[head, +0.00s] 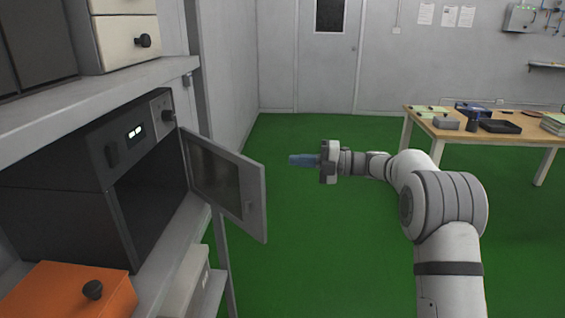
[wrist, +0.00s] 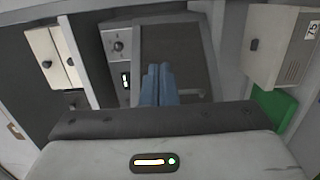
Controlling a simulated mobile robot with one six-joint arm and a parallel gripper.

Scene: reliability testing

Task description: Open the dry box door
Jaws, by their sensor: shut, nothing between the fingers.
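The dry box (head: 60,155) is a dark box on the shelf at the left, with a small lit display and a knob on its front panel. Its grey door (head: 253,190) with a dark window stands swung well out from the front, and the dark inside shows. A small handle is near the door's free edge. My gripper (head: 292,160) has blue fingers that are shut and empty. In the head view it is in the air right of the door, with a visible gap between them. In the wrist view the fingers (wrist: 158,84) lie together in front of the box front.
An orange box (head: 65,290) with a black knob sits below the dry box. White drawers (head: 125,42) stand on the shelf above. A wooden table (head: 480,136) with equipment is at the right. Green floor between is clear.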

